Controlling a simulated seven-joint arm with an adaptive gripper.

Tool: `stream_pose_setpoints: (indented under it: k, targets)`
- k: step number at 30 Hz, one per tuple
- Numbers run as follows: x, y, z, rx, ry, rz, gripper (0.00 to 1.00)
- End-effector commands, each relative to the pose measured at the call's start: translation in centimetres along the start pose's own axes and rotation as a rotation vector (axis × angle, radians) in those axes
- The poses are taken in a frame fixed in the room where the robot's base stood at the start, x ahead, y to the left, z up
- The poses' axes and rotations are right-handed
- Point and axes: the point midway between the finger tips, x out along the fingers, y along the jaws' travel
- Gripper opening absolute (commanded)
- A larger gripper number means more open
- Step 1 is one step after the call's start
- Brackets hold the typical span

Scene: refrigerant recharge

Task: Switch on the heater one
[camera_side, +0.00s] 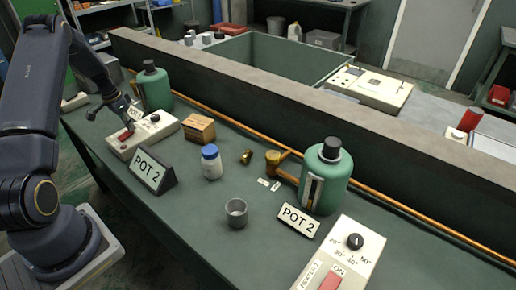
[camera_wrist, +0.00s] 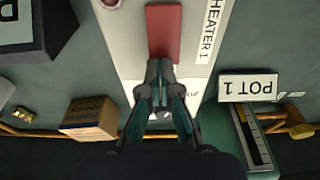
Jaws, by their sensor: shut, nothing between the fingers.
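The heater one box is a pale control box (camera_side: 143,134) at the back left of the bench in the side view. In the wrist view its face (camera_wrist: 130,40) carries the label "HEATER 1" (camera_wrist: 211,30). Its red switch (camera_wrist: 163,30) lies just ahead of my fingertips in the wrist view; it also shows in the side view (camera_side: 126,134). My gripper (camera_wrist: 160,68) is shut and empty, pointing down over the box at the switch's near end. The side view shows my gripper (camera_side: 130,121) close above the box; I cannot tell whether it touches. The box's knob (camera_side: 155,118) is beside it.
A cardboard box (camera_side: 199,127) and a green cylinder (camera_side: 153,88) stand near the heater. A white bottle (camera_side: 211,162), a grey cup (camera_side: 236,213), another green cylinder (camera_side: 326,178) and a second control box (camera_side: 345,262) stand farther right.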

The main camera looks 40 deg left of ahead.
Motion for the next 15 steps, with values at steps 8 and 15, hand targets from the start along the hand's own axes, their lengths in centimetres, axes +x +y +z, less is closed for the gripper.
stream_pose_setpoints:
  k: [8, 15]
  targets:
    - [0.1, 0.0, 0.0, 0.001, 0.0, 0.0, 0.0]
    - [1.2, 0.1, -0.5, 0.008, -0.089, 0.002, 0.0]
